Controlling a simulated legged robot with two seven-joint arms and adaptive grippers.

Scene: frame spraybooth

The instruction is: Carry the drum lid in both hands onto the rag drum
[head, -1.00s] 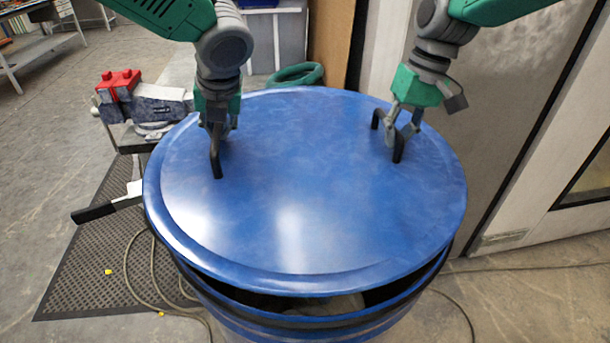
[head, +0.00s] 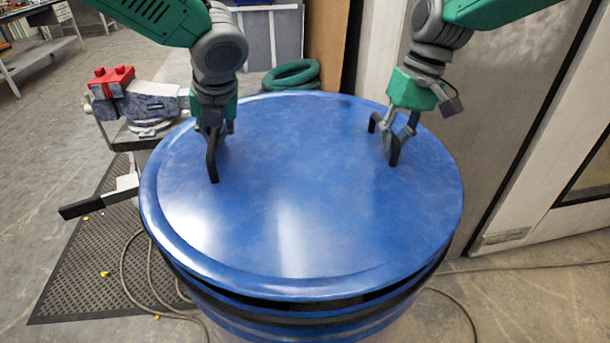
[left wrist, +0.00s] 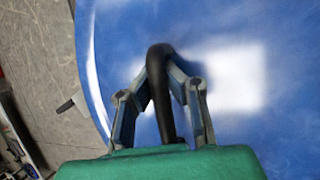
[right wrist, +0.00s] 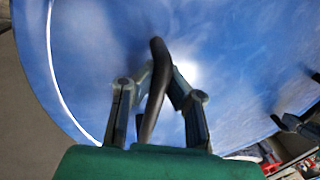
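The blue drum lid (head: 310,200) lies over the top of the blue rag drum (head: 300,327) in the head view, nearly level. A narrow dark gap shows under its front right edge; whether it touches the drum elsewhere is hidden. My left gripper (head: 213,132) is shut on the left black handle (head: 213,170), whose bar stands between the fingers in the left wrist view (left wrist: 162,95). My right gripper (head: 400,133) is shut on the right black handle (head: 394,153), also between the fingers in the right wrist view (right wrist: 153,95). The drum's inside is hidden.
A bench vise (head: 145,103) with red jaws stands left of the lid. A green hose coil (head: 291,75) lies behind it. A pale cabinet wall (head: 500,130) stands close on the right. A black perforated mat (head: 90,265) and a cable (head: 135,280) lie on the floor.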

